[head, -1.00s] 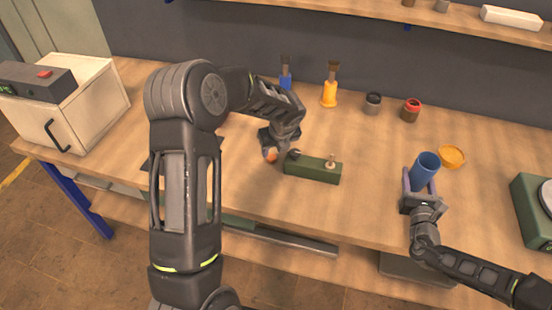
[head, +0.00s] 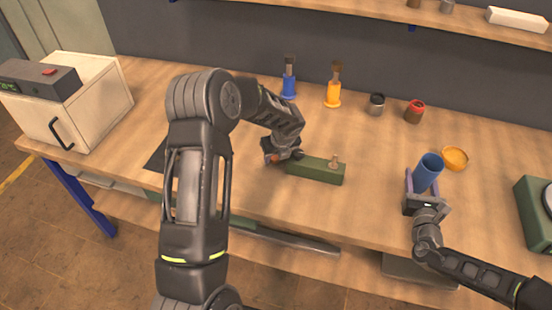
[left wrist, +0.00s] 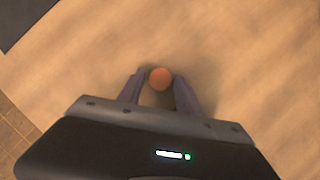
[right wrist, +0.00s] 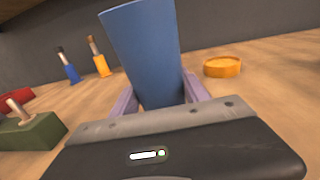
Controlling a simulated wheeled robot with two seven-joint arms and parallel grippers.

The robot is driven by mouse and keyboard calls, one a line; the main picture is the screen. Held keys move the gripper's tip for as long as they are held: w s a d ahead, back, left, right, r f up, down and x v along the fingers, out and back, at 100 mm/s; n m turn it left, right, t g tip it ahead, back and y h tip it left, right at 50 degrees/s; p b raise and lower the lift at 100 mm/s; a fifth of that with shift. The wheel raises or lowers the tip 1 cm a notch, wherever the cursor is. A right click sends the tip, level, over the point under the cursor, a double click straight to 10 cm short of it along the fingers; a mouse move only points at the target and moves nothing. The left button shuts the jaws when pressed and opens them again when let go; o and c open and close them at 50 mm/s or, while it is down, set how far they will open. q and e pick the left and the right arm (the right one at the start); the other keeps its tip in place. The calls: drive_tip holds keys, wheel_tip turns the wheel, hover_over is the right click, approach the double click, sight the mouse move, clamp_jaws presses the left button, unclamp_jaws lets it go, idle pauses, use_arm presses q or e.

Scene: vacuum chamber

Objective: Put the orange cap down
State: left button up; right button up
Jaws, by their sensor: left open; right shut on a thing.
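The orange cap (left wrist: 160,78) is a small round piece between the fingertips of my left gripper (left wrist: 159,84). The fingers stand apart on either side of it, and it appears to rest on the wooden table, though contact with the fingers is hard to tell. In the head view the cap (head: 268,159) shows only partly beside the left gripper, near the left end of a green block (head: 312,171). My right gripper (right wrist: 155,92) is shut on a blue cup (right wrist: 145,50), which is upright with a slight tilt; the cup also shows in the head view (head: 427,170).
A yellow-orange round dish (head: 454,158) lies behind the blue cup. Blue (head: 289,85) and yellow (head: 333,95) brush holders and two small jars stand along the back. A white box oven (head: 75,108) is at left, a green device (head: 535,212) at right. The front middle of the table is clear.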

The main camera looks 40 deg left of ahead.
sight(276, 159)
use_arm(q)
clamp_jaws()
idle(0.3)
wheel_tip(276, 159, up, 10)
idle(0.7)
idle(0.5)
